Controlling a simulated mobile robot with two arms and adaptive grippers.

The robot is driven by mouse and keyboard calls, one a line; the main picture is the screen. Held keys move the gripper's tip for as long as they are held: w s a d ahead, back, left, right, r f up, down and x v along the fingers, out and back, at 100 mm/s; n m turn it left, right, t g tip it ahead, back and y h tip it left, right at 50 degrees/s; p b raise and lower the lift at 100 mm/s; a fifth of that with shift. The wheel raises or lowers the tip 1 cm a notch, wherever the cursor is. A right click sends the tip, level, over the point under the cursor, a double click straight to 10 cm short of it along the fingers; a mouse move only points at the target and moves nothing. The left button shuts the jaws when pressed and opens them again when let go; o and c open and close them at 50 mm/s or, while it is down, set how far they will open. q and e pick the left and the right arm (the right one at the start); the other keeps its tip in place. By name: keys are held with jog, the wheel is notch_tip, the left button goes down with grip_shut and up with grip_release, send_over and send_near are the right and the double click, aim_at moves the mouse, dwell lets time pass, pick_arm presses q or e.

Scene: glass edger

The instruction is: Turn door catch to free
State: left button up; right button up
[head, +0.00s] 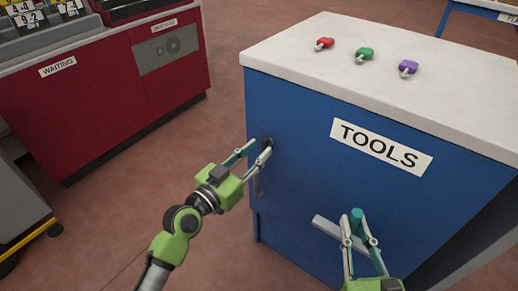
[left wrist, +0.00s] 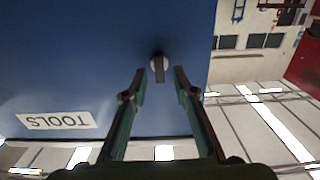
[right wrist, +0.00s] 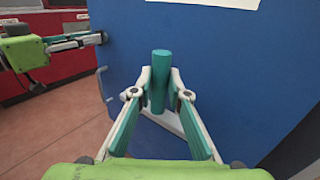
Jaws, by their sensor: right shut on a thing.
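The door catch (head: 268,142) is a small dark knob on the blue TOOLS cabinet door, near its left edge. In the left wrist view the catch (left wrist: 158,66) shows a light round base and a dark upright bar. My left gripper (head: 258,149) is open, with its fingertips on either side of the catch; I cannot tell whether they touch it. My right gripper (right wrist: 161,85) is shut on a teal upright peg (right wrist: 160,68), which rises from a pale bar (right wrist: 165,122) on the door front. The peg (head: 356,214) also shows in the head view.
The blue cabinet (head: 300,120) has a white top (head: 450,85) with a red (head: 324,43), a green (head: 364,54) and a purple (head: 408,67) item on it. A red cabinet (head: 100,105) marked WAITING stands at left. Bare floor (head: 130,190) lies between.

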pick_arm(q)
jog(key=shift+w+d, duration=0.45)
jog(key=shift+w, duration=0.15)
grip_shut()
